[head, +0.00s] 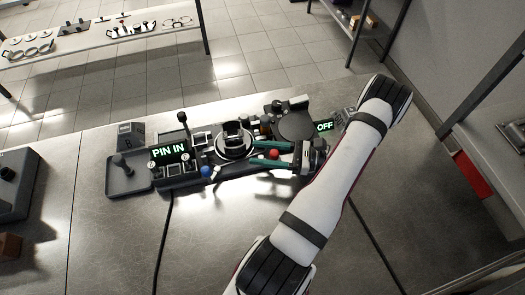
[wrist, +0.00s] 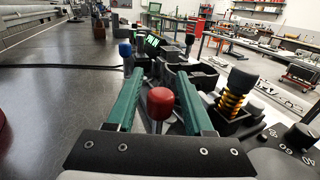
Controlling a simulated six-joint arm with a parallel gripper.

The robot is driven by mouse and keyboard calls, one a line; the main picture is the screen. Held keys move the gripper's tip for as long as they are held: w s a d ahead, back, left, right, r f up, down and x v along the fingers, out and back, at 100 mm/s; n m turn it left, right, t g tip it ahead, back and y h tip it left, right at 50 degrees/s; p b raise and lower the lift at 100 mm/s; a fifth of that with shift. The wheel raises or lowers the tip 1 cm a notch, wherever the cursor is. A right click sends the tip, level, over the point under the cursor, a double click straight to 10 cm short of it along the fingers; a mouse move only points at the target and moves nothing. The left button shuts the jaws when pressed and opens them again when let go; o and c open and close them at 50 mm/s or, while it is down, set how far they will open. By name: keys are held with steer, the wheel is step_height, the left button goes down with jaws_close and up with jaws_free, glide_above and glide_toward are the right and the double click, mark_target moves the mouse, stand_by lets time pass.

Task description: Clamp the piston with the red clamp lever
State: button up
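The red clamp lever's round red knob (head: 274,154) stands between the two green fingers of my gripper (head: 252,153). In the wrist view, the red knob (wrist: 160,101) sits upright on a dark stem, with a visible gap to each finger of my open gripper (wrist: 159,73). The fingers point across the fixture toward its round nest. A dark piston-like part (head: 234,132) with a bright ring around it sits in that nest, just beyond the fingertips. Whether the clamp touches it cannot be told.
A blue knob (head: 207,171) stands near the fixture's front edge. A display (head: 170,153) reads "PIN IN", and another display (head: 324,126) reads "OFF". A grey tray (head: 115,188) lies at the left. In the wrist view, a black-knobbed post with an orange spring (wrist: 231,101) stands right of the fingers.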

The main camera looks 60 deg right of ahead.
jaws_close()
steer(key=m+h, duration=0.1)
steer(key=h, duration=0.1)
steer(key=m+t+h, duration=0.1)
steer(key=m+h, duration=0.1)
steer(key=shift+w+a, duration=0.15)
steer(key=shift+w, duration=0.05)
steer(key=m+h, duration=0.1)
steer(key=h, duration=0.1)
steer(key=m+h, duration=0.1)
steer(key=h, duration=0.1)
steer(key=m+h, duration=0.1)
steer(key=h, duration=0.1)
steer(key=shift+w+a+m, duration=0.15)
steer(key=shift+w+m, duration=0.15)
steer(key=m+h, duration=0.1)
steer(key=m+g+h, duration=0.1)
steer(key=h, duration=0.1)
steer(key=m+h, duration=0.1)
steer(key=shift+w+h, duration=0.3)
steer(key=shift+w+m+g+h, duration=0.15)
steer(key=shift+m+g+h, duration=0.65)
steer(key=shift+h, duration=0.6)
steer(key=shift+o, duration=1.2)
jaws_free()
